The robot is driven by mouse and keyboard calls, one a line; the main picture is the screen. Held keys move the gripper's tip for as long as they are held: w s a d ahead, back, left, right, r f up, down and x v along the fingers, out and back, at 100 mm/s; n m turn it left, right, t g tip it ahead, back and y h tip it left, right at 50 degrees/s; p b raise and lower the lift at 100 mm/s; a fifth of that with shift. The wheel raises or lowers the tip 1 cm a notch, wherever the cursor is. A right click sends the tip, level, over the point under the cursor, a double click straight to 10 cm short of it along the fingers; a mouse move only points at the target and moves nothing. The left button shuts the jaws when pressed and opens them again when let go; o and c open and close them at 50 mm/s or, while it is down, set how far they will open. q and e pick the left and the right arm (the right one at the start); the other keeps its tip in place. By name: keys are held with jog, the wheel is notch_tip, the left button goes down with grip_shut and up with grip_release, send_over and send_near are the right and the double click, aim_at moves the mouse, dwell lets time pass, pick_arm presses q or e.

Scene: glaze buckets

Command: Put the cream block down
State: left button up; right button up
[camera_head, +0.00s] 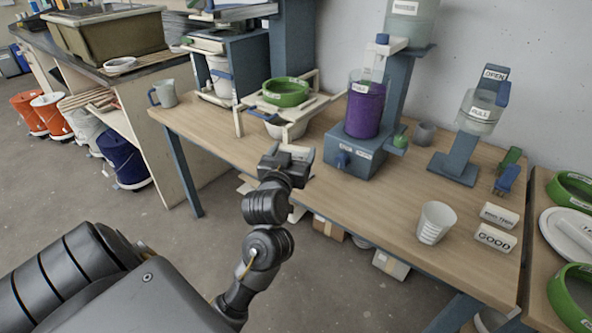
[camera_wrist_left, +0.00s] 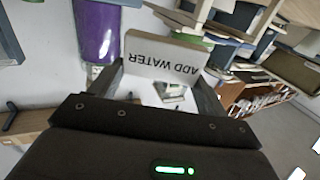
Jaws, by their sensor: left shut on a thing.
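The cream block (camera_head: 297,152) is between the fingers of my left gripper (camera_head: 287,163), near the front edge of the wooden table (camera_head: 400,205). In the left wrist view, the cream block (camera_wrist_left: 165,55) shows the words "ADD WATER", upside down in the picture. My left gripper (camera_wrist_left: 158,88) is shut on it, with a finger on either side. In the head view the gripper partly hides the block. I cannot tell if the block touches the table. My right gripper is not in view.
A purple container (camera_head: 364,110) stands on a blue-grey base behind the gripper. A green ring (camera_head: 286,92) rests on a wooden frame to the left. A ribbed cup (camera_head: 436,222) and a block marked "GOOD" (camera_head: 495,237) stand at the right. The table between is clear.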

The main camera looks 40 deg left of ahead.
aim_at(293, 150)
pick_arm(q)
jog(key=w+a+f, duration=0.1)
jog(key=w+a, duration=0.1)
jog(key=w+a+f+b, duration=0.1)
jog(key=w, duration=0.1)
jog(key=shift+f, duration=0.35)
jog(key=w+f, duration=0.1)
jog(key=w+a+f, duration=0.1)
jog(key=f, duration=0.1)
jog(key=w+a+f, duration=0.1)
jog(key=shift+w+f+b, duration=0.1)
jog(key=shift+f+b, duration=0.2)
jog(key=shift+b, duration=0.1)
jog(key=shift+w+a+f, duration=0.15)
jog(key=shift+w+f, duration=0.1)
jog(key=shift+f, duration=0.2)
notch_tip(293, 150, down, 2)
jog(key=shift+f, duration=0.45)
jog(key=shift+r, duration=0.1)
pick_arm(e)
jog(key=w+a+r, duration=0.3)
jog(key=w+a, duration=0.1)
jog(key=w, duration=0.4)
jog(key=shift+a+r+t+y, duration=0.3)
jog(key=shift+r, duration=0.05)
